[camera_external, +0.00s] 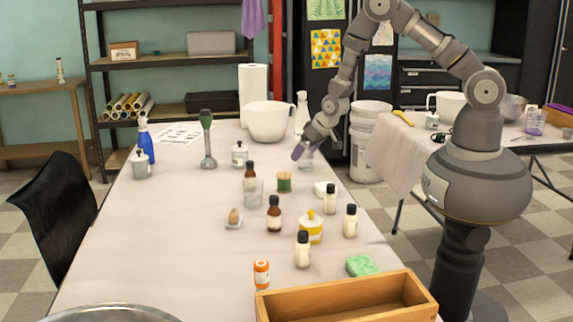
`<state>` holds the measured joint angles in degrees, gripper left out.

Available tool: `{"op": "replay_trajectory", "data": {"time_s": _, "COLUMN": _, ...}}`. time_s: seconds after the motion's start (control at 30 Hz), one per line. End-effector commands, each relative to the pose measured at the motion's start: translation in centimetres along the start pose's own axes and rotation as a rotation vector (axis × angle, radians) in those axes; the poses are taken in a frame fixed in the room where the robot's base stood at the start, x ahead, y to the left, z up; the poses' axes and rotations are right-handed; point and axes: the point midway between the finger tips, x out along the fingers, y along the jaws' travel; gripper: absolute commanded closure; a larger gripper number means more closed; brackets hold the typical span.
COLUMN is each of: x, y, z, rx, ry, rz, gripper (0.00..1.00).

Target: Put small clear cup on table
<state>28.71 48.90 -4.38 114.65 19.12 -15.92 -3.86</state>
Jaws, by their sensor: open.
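My gripper (299,151) is open at the far right part of the long table (150,230), pointing down and to the left. A small clear glass-like object (306,160), perhaps the small clear cup, is right beside the fingers and partly hidden by them; I cannot tell whether they touch it. A clear cup (253,193) stands upright on the table, in front of a brown bottle (249,169).
Several small bottles, a green spool (284,182) and a white bowl (267,121) crowd the table's right half. A wooden box (345,299) sits at the near right. The table's left side is mostly clear.

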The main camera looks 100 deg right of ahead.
Motion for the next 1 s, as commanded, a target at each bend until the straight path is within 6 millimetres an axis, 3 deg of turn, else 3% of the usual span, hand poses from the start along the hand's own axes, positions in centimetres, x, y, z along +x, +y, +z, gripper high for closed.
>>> {"op": "replay_trajectory", "data": {"time_s": 0.2, "x": -5.7, "y": -0.1, "z": -0.3, "rx": -0.001, "ry": 0.002, "rz": -0.001, "gripper": 0.07}}
{"op": "replay_trajectory", "data": {"time_s": 0.4, "x": -9.2, "y": 0.0, "z": -0.2, "rx": -0.001, "ry": 0.001, "rz": 0.000, "gripper": 0.07}}
{"op": "replay_trajectory", "data": {"time_s": 0.77, "x": -10.2, "y": 0.0, "z": 0.0, "rx": -0.001, "ry": 0.000, "rz": -0.001, "gripper": 0.07}}
{"op": "replay_trajectory", "data": {"time_s": 0.87, "x": -11.0, "y": -1.2, "z": -1.4, "rx": -0.010, "ry": 0.020, "rz": -0.025, "gripper": 0.07}}
{"op": "replay_trajectory", "data": {"time_s": 0.97, "x": -13.9, "y": -5.0, "z": -5.6, "rx": -0.046, "ry": 0.076, "rz": -0.100, "gripper": 0.07}}
{"op": "replay_trajectory", "data": {"time_s": 1.0, "x": -16.0, "y": -7.2, "z": -7.9, "rx": -0.068, "ry": 0.109, "rz": -0.144, "gripper": 0.07}}
